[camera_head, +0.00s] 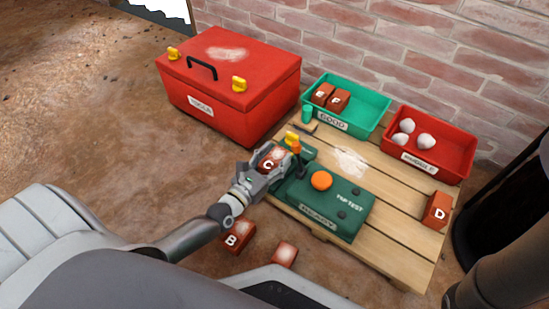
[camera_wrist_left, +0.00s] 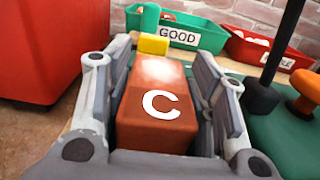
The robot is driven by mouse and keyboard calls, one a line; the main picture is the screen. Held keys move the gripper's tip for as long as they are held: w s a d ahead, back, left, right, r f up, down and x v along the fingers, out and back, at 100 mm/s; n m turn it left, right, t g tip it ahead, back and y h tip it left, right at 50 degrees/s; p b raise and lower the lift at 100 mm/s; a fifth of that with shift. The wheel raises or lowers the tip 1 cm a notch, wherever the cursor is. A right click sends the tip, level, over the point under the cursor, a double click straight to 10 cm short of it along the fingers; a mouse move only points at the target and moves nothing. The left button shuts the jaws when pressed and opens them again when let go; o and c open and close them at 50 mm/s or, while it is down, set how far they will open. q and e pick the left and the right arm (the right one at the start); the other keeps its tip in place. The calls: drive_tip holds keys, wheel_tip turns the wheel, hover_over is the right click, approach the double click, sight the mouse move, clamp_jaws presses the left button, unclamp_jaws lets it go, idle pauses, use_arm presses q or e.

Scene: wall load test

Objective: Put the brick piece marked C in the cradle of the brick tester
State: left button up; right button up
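The brick piece marked C (camera_head: 268,162) is between the fingers of my left gripper (camera_head: 270,165). In the left wrist view the brick C (camera_wrist_left: 158,105) lies lengthwise between both fingers, with its letter facing the camera. The fingers lie along its sides, with the right finger close to it. The green brick tester (camera_head: 335,200) has an orange knob (camera_head: 321,180) and stands on the wooden pallet. The gripper is at the tester's left end, by a yellow block (camera_head: 292,137) and a dark post. The cradle is largely hidden by the gripper. My right gripper is not in view.
Brick B (camera_head: 237,236) and another brick piece (camera_head: 284,254) lie on the ground in front. Brick D (camera_head: 436,209) stands at the pallet's right. A green GOOD tray (camera_head: 364,120) holds bricks; a red RUBBLE tray (camera_head: 440,166) holds pale lumps. A red toolbox (camera_head: 235,75) stands behind left.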

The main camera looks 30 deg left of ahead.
use_arm(q)
drive_tip(key=o, duration=0.3)
drive_tip(key=shift+r, duration=0.2)
drive_tip(key=shift+s+p, duration=0.35)
drive_tip(key=shift+p, duration=0.05)
drive_tip(key=s+a+p, duration=0.1)
drive_tip(key=s+p, duration=0.3)
drive_tip(key=s, duration=0.7)
drive_tip(key=shift+a, duration=0.35)
